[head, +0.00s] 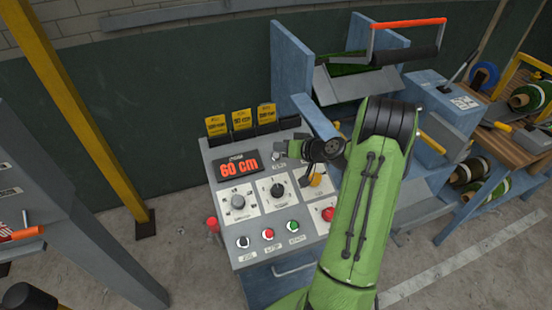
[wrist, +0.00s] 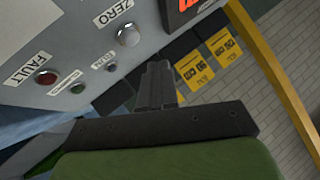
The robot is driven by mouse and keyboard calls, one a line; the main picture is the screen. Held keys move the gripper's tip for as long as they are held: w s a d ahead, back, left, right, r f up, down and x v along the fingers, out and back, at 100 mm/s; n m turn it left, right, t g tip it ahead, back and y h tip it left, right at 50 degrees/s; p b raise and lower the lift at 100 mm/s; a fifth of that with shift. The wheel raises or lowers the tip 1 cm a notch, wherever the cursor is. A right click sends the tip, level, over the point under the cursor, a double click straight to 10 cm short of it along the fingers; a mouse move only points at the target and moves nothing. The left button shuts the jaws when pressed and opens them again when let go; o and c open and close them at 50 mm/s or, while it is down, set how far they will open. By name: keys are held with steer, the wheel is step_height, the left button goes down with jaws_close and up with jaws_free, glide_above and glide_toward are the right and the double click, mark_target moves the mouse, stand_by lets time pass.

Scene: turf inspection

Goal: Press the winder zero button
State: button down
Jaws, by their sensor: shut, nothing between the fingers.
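The winder zero button (wrist: 128,36) is a round pale button in a metal ring on the grey control panel (head: 262,240), with a ZERO label beside it in the wrist view. In the head view the button (head: 275,157) is small, right of the red 60 cm display (head: 238,167) and partly crowded by my gripper (head: 284,149). My gripper (wrist: 156,68) is shut and empty. Its fingertips show below and right of the button in the wrist view, apart from it in the picture. The exact gap to the panel cannot be told.
A FAULT lamp (wrist: 46,78) is near the button. Black, red and green buttons (head: 268,244), dials (head: 238,201), a yellow lever (head: 315,180) and a red mushroom button (head: 328,214) share the panel. Yellow cards (head: 241,119) stand along its back edge.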

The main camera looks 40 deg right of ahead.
steer(key=shift+w+d+f+b, duration=0.1)
steer(key=shift+w+f+b, duration=0.15)
steer(key=shift+f, duration=0.3)
steer(key=shift+w+f+b, duration=0.1)
steer(key=shift+f+b, duration=0.25)
steer(key=shift+f, duration=0.2)
stand_by(1.1)
steer(key=shift+w+f+b, duration=0.1)
steer(key=shift+f+b, duration=0.25)
steer(key=shift+b, duration=0.3)
steer(key=shift+w+f+b, duration=0.15)
steer(key=shift+f+b, duration=0.3)
steer(key=shift+b, duration=0.1)
stand_by(0.3)
steer(key=shift+r, duration=0.1)
steer(key=shift+s+r, duration=0.3)
steer(key=shift+r, duration=0.5)
steer(key=shift+p, duration=0.3)
steer(key=r, duration=0.1)
steer(key=s+r+p, duration=0.1)
steer(key=r, duration=0.2)
steer(key=shift+s+a+r+p, duration=0.2)
steer(key=shift+s+r+p, duration=0.1)
steer(key=shift+r+p, duration=0.1)
